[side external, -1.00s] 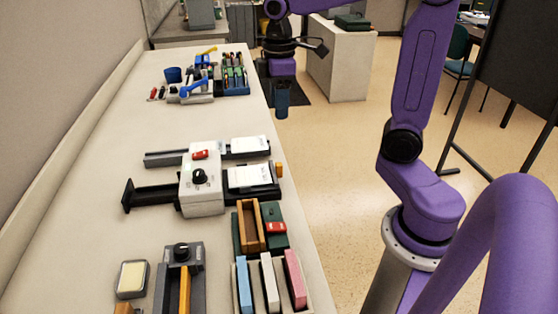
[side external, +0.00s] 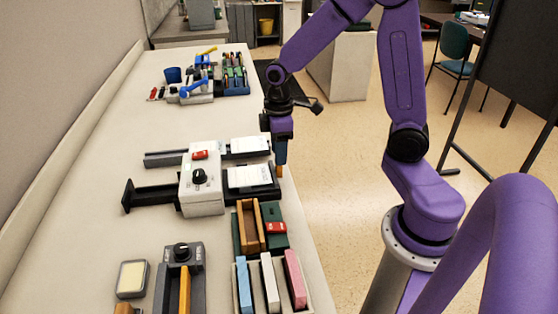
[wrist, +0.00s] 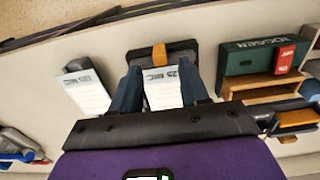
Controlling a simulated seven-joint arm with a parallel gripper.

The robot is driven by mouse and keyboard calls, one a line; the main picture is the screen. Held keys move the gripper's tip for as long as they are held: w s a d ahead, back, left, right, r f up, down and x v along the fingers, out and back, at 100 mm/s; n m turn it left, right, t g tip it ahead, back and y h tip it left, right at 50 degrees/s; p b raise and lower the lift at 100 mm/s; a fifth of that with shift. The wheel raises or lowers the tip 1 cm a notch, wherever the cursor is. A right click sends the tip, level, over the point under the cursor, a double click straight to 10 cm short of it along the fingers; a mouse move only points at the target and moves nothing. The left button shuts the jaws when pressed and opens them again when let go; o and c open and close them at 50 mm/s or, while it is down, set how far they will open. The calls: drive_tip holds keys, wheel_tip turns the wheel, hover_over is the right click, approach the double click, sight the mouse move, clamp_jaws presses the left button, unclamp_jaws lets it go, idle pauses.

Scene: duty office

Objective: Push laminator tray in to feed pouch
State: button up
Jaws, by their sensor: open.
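The laminator (side external: 202,192), a white box with a black knob and red switch, stands on the bench. Its black tray (side external: 262,191) sticks out to the right, with a white printed pouch (side external: 248,177) on it and an orange tab (side external: 279,171) at its outer end. My gripper (side external: 280,161) points down at that end, close to the tab; contact cannot be told. In the wrist view, my open fingers (wrist: 160,82) show either side of the pouch (wrist: 163,92), and the orange tab (wrist: 159,56) shows just beyond them. Nothing is held.
A second grey rail with a white card (side external: 249,145) lies just behind the tray. A green box with a wooden tray (side external: 250,226) and a bin of coloured blocks (side external: 268,284) stand in front. Tool holders (side external: 205,88) stand farther back. The bench's right edge is near my gripper.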

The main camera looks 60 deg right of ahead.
drive_tip(key=shift+f, duration=1.85)
clamp_jaws()
